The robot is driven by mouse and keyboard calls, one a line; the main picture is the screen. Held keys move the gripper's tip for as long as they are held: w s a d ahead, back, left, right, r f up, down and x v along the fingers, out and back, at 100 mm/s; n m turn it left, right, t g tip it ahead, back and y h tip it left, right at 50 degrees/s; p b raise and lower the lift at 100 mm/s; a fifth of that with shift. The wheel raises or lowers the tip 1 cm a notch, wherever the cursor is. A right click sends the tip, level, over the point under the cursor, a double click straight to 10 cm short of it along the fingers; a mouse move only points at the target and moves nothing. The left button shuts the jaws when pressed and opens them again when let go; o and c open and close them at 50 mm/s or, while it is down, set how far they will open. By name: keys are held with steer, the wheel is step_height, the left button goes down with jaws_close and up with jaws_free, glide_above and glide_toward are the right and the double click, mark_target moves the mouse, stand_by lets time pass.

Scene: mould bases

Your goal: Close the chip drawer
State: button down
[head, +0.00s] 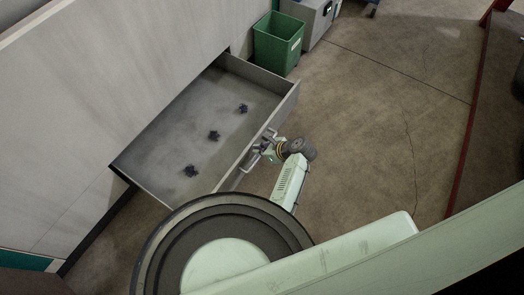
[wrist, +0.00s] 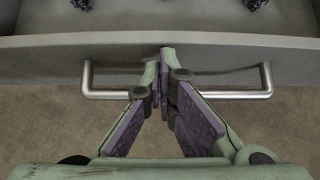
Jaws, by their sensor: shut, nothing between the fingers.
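The chip drawer (head: 150,165) stands pulled out of a large grey cabinet in the head view, its floor showing. Several dark curled chips (head: 214,135) lie spread on it. The drawer front (wrist: 40,50) crosses the wrist view, with a metal bar handle (wrist: 105,94) on its outer face. My gripper (head: 262,150) is at the handle on the outer side of the front. In the wrist view my gripper (wrist: 164,62) is shut and empty, its fingertips meeting at the front's edge near the handle's middle. I cannot tell whether they touch the front.
A green bin (head: 277,43) stands just beyond the drawer's far end, with a grey box (head: 318,15) behind it. A red-edged bench (head: 468,150) runs along the right. The concrete floor (head: 375,110) between is clear.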

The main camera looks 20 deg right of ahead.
steer(key=w+a+b, duration=0.5)
steer(key=w+a, duration=0.7)
steer(key=w, duration=0.4)
steer(key=w+a+b, duration=0.5)
steer(key=w+a, duration=0.8)
steer(key=w, duration=0.3)
steer(key=shift+b, duration=0.35)
steer(key=shift+w+a+r, duration=0.1)
steer(key=shift+w+r, duration=0.05)
steer(key=shift+r, duration=0.05)
